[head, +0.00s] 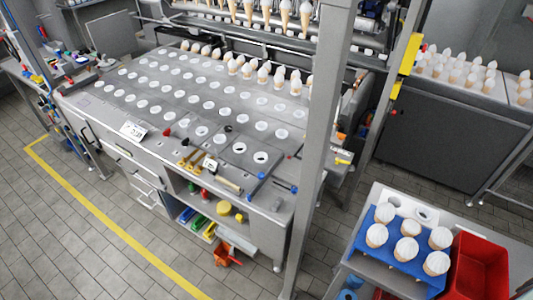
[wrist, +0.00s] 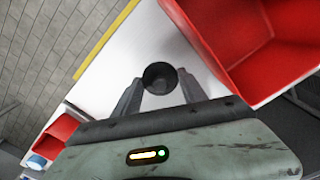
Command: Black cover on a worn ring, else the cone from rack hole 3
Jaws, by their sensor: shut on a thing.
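In the wrist view my gripper (wrist: 160,90) is shut on a small round black cover (wrist: 160,75). The cover is between the two fingertips, above a white surface. My gripper does not show in the head view. In the head view a large steel table (head: 105,110) has rows of round holes with white rings (head: 209,105). Two holes near its front right have wider pale rings, one of them here (head: 261,157). I cannot tell which ring is worn. A blue rack (head: 385,252) at the lower right holds several white-topped cones (head: 410,228); I see no hole numbers.
A red bin (head: 480,265) stands right of the blue rack. In the wrist view a red bin (wrist: 245,35) is close at the upper right, and another (wrist: 58,138) is at the lower left. A grey post (head: 318,150) stands before the steel table. Tools (head: 190,160) lie on its front edge.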

